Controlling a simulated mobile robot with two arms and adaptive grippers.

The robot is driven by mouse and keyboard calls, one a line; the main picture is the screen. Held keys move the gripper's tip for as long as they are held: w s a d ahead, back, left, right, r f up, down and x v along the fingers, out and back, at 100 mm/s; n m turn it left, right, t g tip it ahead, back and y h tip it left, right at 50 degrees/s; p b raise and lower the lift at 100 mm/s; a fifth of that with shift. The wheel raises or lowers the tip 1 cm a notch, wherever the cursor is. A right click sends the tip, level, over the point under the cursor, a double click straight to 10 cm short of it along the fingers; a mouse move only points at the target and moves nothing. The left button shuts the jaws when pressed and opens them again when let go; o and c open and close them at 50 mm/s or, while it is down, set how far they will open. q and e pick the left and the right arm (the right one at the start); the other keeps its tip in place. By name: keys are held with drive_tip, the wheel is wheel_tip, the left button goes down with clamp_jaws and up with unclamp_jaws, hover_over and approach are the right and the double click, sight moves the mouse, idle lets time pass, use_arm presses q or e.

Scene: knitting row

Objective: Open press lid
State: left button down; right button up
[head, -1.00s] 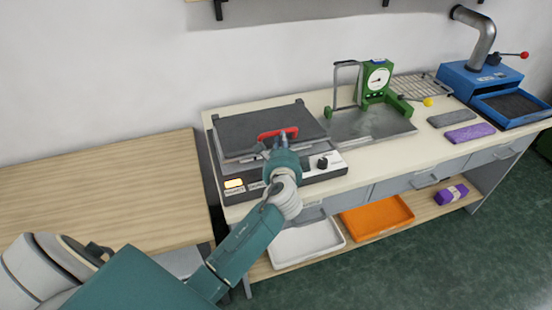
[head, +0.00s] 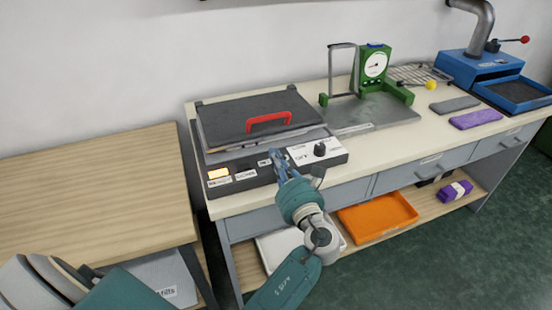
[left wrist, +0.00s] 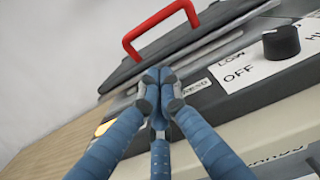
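The press (head: 246,178) stands on the left part of the long bench. Its dark lid (head: 225,120) lies over the base, with a thin gap along the front edge. The red handle (head: 268,122) is on the lid's front part; it also shows in the left wrist view (left wrist: 158,22). My left gripper (head: 279,162) is in front of the press's control panel, below and apart from the handle. In the left wrist view its blue fingers (left wrist: 160,88) come together at the tips, with nothing seen between them. My right gripper is not in view.
A green gauge stand (head: 374,65) is to the right, then a blue machine (head: 475,66). A bare wooden table (head: 90,190) stands at left. Orange tray (head: 378,217) below.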

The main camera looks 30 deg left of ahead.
sight(263, 132)
use_arm(q)
drive_tip(key=x, duration=0.7)
drive_tip(key=shift+p, duration=0.4)
drive_tip(key=shift+w+r, duration=0.1)
drive_tip(key=shift+r, duration=0.15)
drive_tip(key=shift+r+p, duration=0.2)
drive_tip(key=shift+p, duration=0.2)
